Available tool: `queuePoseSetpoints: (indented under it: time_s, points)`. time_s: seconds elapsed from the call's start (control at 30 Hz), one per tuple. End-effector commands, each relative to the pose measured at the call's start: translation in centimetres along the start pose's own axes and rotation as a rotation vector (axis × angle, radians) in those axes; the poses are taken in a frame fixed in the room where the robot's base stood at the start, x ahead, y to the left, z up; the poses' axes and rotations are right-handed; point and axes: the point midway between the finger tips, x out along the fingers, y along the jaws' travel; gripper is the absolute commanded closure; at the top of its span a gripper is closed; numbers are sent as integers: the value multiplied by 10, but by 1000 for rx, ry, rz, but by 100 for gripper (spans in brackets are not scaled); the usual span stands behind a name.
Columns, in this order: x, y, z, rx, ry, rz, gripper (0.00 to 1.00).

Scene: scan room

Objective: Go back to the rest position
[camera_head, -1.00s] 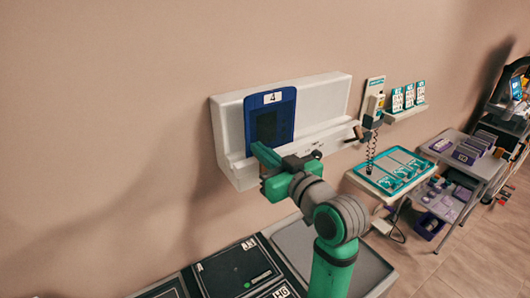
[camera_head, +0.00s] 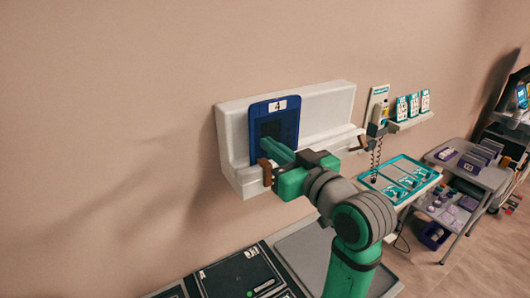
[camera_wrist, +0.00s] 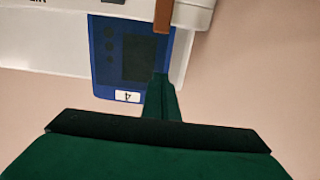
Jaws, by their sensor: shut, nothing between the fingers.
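My green gripper (camera_head: 278,157) is in front of the white wall shelf in the head view, close to a blue panel labelled 4 (camera_head: 287,105). Its fingers are shut with nothing seen between them. In the wrist view the gripper's finger (camera_wrist: 162,100) reaches up over the edge of the blue panel (camera_wrist: 104,62); I cannot tell whether they touch. The panel stands upright on the white shelf (camera_head: 325,105), with part of its lower area hidden behind my gripper.
A brown peg (camera_head: 265,172) sticks out at the shelf's front left, beside my gripper. A teal-edged tray (camera_head: 400,178), a corded handset (camera_head: 380,112) and a grey cart (camera_head: 480,172) stand to the right. A dark panelled counter (camera_head: 240,272) lies below. The left wall is bare.

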Motion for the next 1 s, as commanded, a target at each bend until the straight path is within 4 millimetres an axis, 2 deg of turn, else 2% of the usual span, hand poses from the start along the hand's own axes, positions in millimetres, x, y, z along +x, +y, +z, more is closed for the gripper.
queuePoseSetpoints:
  time_s: [0.1, 0.3, 0.43, 0.57, 0.67, 0.77, 1.0]
  points:
    - [-26, 1, -6, -2, 2, 4, 100]
    - [-56, 0, -13, -1, 1, 2, 100]
    - [-67, 0, -16, -1, 0, 0, 100]
    - [-70, 1, -11, 14, 3, 3, 100]
    - [-65, 4, 3, 53, 16, 15, 100]
    - [-58, 9, 27, 114, 38, 42, 100]
    - [-48, 18, 100, 260, 85, 139, 100]
